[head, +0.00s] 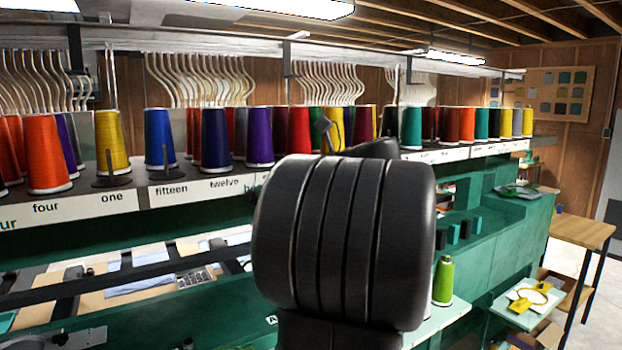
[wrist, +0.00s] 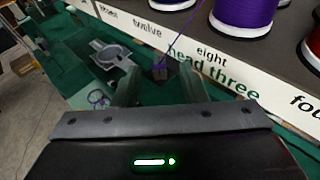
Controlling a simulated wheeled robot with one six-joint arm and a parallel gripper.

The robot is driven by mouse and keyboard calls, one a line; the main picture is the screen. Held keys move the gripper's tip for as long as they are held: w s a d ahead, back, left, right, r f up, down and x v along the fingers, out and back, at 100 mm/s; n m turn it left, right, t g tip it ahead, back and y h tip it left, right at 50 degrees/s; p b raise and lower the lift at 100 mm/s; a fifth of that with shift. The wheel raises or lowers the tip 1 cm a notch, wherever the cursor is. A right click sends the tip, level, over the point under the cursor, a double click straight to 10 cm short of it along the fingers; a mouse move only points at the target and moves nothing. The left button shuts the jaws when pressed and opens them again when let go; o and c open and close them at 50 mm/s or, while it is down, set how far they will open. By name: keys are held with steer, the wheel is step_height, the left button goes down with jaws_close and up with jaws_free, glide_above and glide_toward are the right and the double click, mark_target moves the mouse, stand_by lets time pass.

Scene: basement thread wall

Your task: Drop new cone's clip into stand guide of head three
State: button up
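In the wrist view, the two fingers of my gripper (wrist: 157,86) stand apart with a clear gap. A small grey clip-like piece (wrist: 160,72) shows between and just beyond the fingertips, apparently touching neither. A purple thread (wrist: 186,42) runs from it up to the right, towards the purple cones. A purple cone (wrist: 247,14) stands on the rack above the "head three" label (wrist: 226,76). A purple cone also shows in the head view (head: 260,138). I cannot tell whether the piece sits in a guide. My arm hides the gripper in the head view.
The labelled cone rack (head: 110,202) runs across with many coloured cones. A green cone (head: 443,280) stands low on the right, near a wooden table (head: 570,232). A grey round-topped device (wrist: 113,54) lies left of my fingers. Open floor (wrist: 22,100) shows at far left.

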steer(key=b+v, duration=0.1)
steer(key=v, duration=1)
steer(key=shift+s+a, duration=0.1)
steer(key=p+x, duration=0.1)
steer(key=x, duration=1.2)
steer(key=shift+a+p, duration=0.1)
steer(key=shift+p, duration=0.2)
